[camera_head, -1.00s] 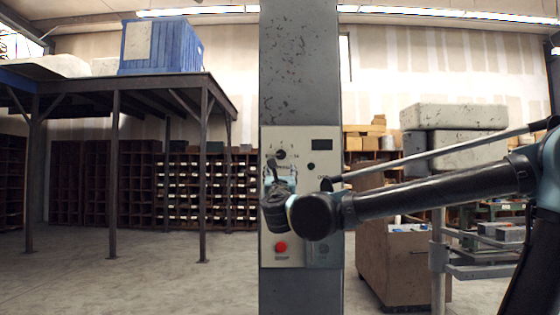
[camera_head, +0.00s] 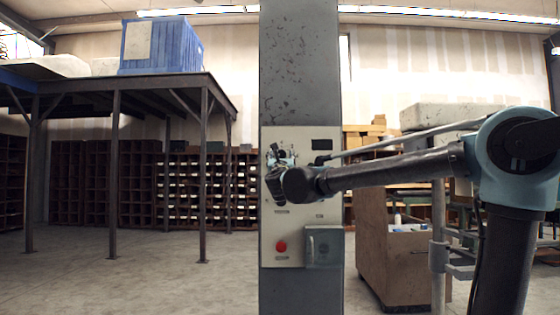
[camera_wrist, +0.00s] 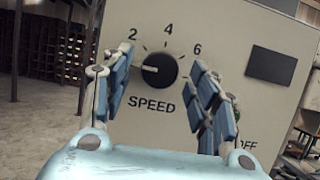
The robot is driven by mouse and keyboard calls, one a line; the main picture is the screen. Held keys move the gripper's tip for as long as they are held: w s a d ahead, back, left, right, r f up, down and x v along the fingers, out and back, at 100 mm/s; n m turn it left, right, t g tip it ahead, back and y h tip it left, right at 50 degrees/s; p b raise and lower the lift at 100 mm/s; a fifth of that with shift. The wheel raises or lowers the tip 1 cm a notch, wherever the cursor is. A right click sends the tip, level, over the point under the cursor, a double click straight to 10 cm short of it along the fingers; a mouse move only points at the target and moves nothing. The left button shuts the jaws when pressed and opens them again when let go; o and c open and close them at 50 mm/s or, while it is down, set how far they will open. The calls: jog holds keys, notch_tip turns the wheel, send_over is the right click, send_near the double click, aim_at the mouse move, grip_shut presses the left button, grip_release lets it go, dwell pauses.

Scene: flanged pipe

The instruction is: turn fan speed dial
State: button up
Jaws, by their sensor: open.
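The fan speed dial (camera_wrist: 159,70) is a round black knob on a beige panel, above the word SPEED and below the figures 2, 4 and 6. A white mark on it points left. My gripper (camera_wrist: 161,62) is open in the wrist view, with one blue-padded finger left of the dial and the other right of it. Gaps show between the pads and the dial. In the head view my gripper (camera_head: 278,157) is at the upper left of the control panel (camera_head: 300,220) and hides the dial.
The panel is on a grey column (camera_head: 300,70). It also carries a dark display (camera_wrist: 272,64), a red button (camera_head: 281,246) and a grey box (camera_head: 324,246) low down. A brown cabinet (camera_head: 400,260) stands right of the column. Open floor lies to the left.

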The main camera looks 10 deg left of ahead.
jog(key=shift+w+a+r, duration=0.1)
jog(key=shift+w+r, duration=0.15)
jog(key=shift+w, duration=0.3)
